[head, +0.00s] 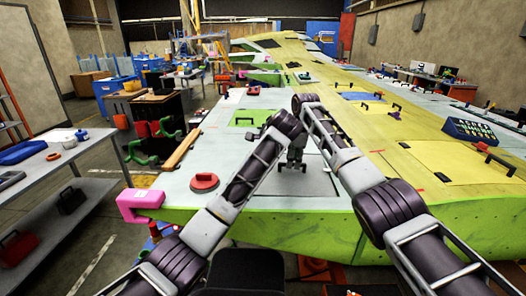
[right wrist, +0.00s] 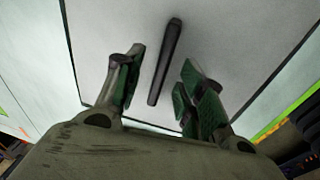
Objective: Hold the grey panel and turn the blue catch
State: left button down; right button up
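The grey panel (head: 318,183) lies in the wing's pale near surface in the head view. It also fills most of the right wrist view (right wrist: 225,35). A dark bar handle (right wrist: 165,62) stands out on it. My right gripper (right wrist: 160,85) is open over the panel, with green-padded fingers on either side of the handle and not closed on it. In the head view, the right gripper (head: 293,160) points down at the panel, partly hidden by my arms. I cannot see my left gripper; its arm reaches in from the left. I cannot make out the blue catch.
A red round object (head: 204,181) and a pink block (head: 140,199) sit at the wing's near left. A grey workbench (head: 45,172) stands at far left.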

notch_tip(320, 180, up, 9)
jog(key=s, duration=0.1)
jog(key=shift+s+d, duration=0.15)
jog(key=shift+d, duration=0.25)
jog(key=shift+s+f, duration=0.1)
dwell(0.3)
